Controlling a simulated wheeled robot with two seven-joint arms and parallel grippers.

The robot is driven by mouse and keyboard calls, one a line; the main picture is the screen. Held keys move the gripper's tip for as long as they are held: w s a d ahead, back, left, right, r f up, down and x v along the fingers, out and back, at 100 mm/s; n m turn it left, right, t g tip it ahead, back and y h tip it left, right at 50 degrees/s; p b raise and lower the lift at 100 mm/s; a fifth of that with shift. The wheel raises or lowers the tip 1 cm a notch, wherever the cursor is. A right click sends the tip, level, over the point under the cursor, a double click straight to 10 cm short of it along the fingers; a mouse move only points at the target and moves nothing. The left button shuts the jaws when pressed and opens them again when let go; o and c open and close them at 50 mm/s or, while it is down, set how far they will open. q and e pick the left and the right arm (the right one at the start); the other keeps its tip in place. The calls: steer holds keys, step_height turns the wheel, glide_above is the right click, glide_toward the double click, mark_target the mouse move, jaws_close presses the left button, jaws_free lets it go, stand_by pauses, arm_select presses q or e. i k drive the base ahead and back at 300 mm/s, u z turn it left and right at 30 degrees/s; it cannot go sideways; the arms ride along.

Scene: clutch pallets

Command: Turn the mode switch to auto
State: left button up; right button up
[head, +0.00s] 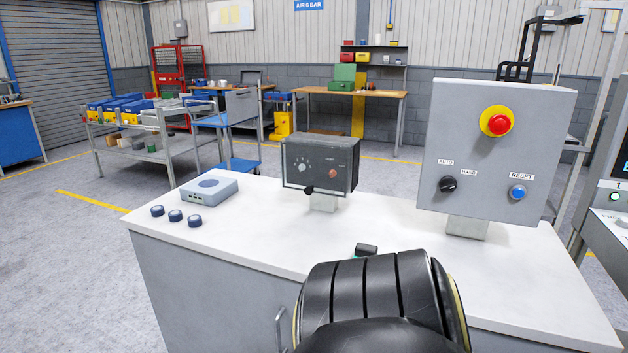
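The mode switch (447,184) is a small black knob low on the left of a grey control box (543,112). The label AUTO is above it and HAND is to its upper right. Which label the knob points at is too small to tell. A black arm of mine, seemingly the right, rises from the bottom, in front of and below the box. A small dark tip (367,249) shows just beyond it, apparently part of its gripper; the rest is hidden behind the arm. It is apart from the switch. My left gripper is not in view.
The box also carries a red emergency button (497,122) on yellow and a blue RESET button (517,193). A dark panel box (321,163), a grey-blue device (208,189) and three round knobs (175,216) are on the white worktop (250,238). The worktop between them is clear.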

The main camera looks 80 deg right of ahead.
mark_target(447, 183)
steer(key=i, duration=0.55)
steer(key=z, duration=2.75)
